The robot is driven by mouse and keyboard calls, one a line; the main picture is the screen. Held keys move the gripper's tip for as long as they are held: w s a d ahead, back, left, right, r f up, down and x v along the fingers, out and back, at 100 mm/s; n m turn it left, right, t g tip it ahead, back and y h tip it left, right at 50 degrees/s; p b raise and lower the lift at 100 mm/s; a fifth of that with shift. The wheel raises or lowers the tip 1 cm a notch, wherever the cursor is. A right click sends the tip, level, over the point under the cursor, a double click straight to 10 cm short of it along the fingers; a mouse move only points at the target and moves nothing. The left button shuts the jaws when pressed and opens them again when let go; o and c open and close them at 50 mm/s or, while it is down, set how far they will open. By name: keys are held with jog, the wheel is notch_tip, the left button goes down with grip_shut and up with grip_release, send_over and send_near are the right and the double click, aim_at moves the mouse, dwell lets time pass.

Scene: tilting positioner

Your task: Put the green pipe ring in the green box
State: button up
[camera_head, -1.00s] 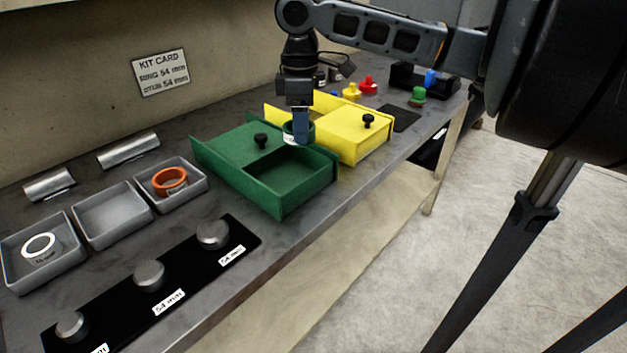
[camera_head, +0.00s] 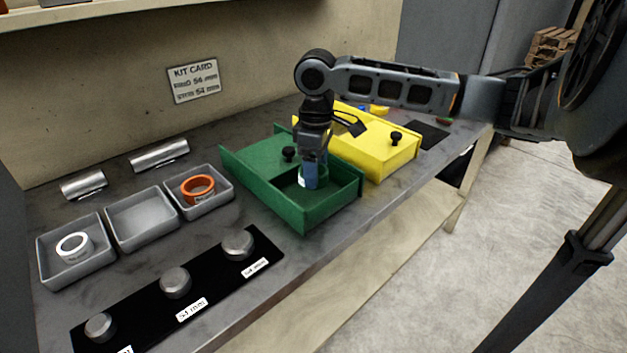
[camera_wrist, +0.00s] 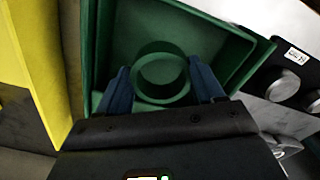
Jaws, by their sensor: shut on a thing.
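The green pipe ring (camera_wrist: 160,47) is between the two blue fingers of my gripper (camera_wrist: 162,88) in the wrist view, and its hollow faces the camera. My gripper (camera_head: 311,174) points down into the open compartment of the green box (camera_head: 306,213) in the head view. The gripper is shut on the ring. The ring is inside the compartment's outline, below the rim. I cannot tell whether it touches the floor. The green box also shows in the wrist view (camera_wrist: 222,30), with its walls around the ring. The box lid with a black knob (camera_head: 289,153) is slid back.
A yellow box (camera_head: 375,155) stands right behind the green one. Grey trays to the left hold a white ring (camera_head: 74,245) and an orange ring (camera_head: 197,188); the middle tray (camera_head: 142,219) is empty. A black strip with metal studs (camera_head: 176,281) lies in front.

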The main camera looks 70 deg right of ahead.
aim_at(313, 197)
jog(key=shift+w+a+f, duration=0.15)
jog(key=shift+w+f, duration=0.15)
jog(key=shift+f, duration=1.9)
jog(key=shift+f, duration=0.2)
jog(key=o, duration=1.3)
jog(key=shift+c, duration=0.2)
jog(key=shift+r, duration=0.1)
notch_tip(313, 197, up, 12)
jog(key=shift+b, duration=0.3)
